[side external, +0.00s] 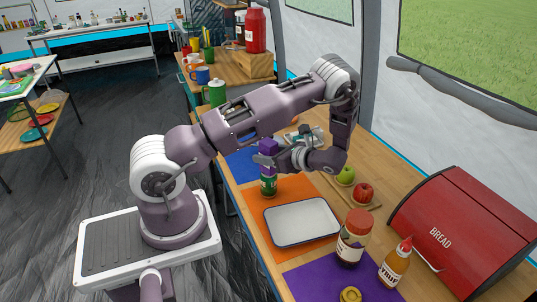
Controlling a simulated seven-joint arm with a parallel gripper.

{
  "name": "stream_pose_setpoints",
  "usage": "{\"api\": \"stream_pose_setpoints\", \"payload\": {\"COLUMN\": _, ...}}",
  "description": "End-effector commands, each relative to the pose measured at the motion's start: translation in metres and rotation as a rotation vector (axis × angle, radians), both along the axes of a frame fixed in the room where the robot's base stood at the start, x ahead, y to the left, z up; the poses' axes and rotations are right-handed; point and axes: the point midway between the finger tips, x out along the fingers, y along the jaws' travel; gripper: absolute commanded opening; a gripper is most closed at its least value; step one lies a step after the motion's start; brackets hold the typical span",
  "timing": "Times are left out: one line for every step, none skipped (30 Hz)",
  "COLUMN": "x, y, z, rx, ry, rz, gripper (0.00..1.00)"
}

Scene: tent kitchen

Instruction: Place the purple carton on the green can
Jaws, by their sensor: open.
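The purple carton (268,147) is directly above the green can (268,186) in the side external view. The green can stands upright on the orange mat, beside the white tray. My gripper (268,159) is at the carton's lower part, with its jaws open and reaching in from the right. A finger hides the carton's lower edge and the top of the can, so I cannot tell whether the carton touches the can.
The white tray (272,213) lies on the orange mat (253,228). A brown jar (352,238), a sauce bottle (394,264), a red apple (364,191), a green apple (345,175) and a red bread box (462,232) stand to the right. Mugs (201,75) stand behind.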

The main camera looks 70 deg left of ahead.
Motion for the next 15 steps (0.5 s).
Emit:
{"api": "stream_pose_setpoints", "payload": {"x": 0.0, "y": 0.0, "z": 0.003, "rx": -0.001, "ry": -0.001, "rz": 0.0, "gripper": 0.56}}
{"api": "stream_pose_setpoints", "payload": {"x": 0.002, "y": -0.003, "z": 0.004, "rx": 0.0, "ry": -0.002, "rz": -0.001, "gripper": 0.56}}
{"api": "stream_pose_setpoints", "payload": {"x": 0.005, "y": -0.009, "z": 0.007, "rx": -0.001, "ry": -0.003, "rz": -0.003, "gripper": 0.56}}
{"api": "stream_pose_setpoints", "payload": {"x": 0.007, "y": -0.014, "z": 0.009, "rx": -0.001, "ry": -0.003, "rz": -0.003, "gripper": 0.56}}
{"api": "stream_pose_setpoints", "payload": {"x": 0.01, "y": -0.021, "z": 0.012, "rx": -0.001, "ry": -0.003, "rz": -0.004, "gripper": 0.56}}
{"api": "stream_pose_setpoints", "payload": {"x": 0.013, "y": -0.031, "z": 0.016, "rx": -0.001, "ry": -0.003, "rz": -0.004, "gripper": 0.56}}
{"api": "stream_pose_setpoints", "payload": {"x": 0.017, "y": -0.038, "z": 0.02, "rx": -0.001, "ry": -0.004, "rz": -0.005, "gripper": 0.56}}
{"api": "stream_pose_setpoints", "payload": {"x": 0.02, "y": -0.046, "z": 0.023, "rx": 0.0, "ry": -0.005, "rz": -0.005, "gripper": 0.56}}
{"api": "stream_pose_setpoints", "payload": {"x": 0.024, "y": -0.055, "z": 0.027, "rx": -0.001, "ry": -0.003, "rz": -0.004, "gripper": 0.56}}
{"api": "stream_pose_setpoints", "payload": {"x": 0.027, "y": -0.062, "z": 0.03, "rx": -0.001, "ry": -0.003, "rz": -0.004, "gripper": 0.56}}
{"api": "stream_pose_setpoints", "payload": {"x": 0.03, "y": -0.069, "z": 0.033, "rx": 0.0, "ry": -0.004, "rz": -0.004, "gripper": 0.56}}
{"api": "stream_pose_setpoints", "payload": {"x": 0.033, "y": -0.077, "z": 0.037, "rx": -0.001, "ry": -0.003, "rz": -0.003, "gripper": 0.56}}
{"api": "stream_pose_setpoints", "payload": {"x": 0.035, "y": -0.082, "z": 0.039, "rx": -0.001, "ry": -0.003, "rz": -0.003, "gripper": 0.56}}
{"api": "stream_pose_setpoints", "payload": {"x": 0.037, "y": -0.086, "z": 0.042, "rx": 0.0, "ry": -0.004, "rz": -0.003, "gripper": 0.56}}
{"api": "stream_pose_setpoints", "payload": {"x": 0.039, "y": -0.092, "z": 0.044, "rx": 0.0, "ry": -0.003, "rz": -0.002, "gripper": 0.56}}
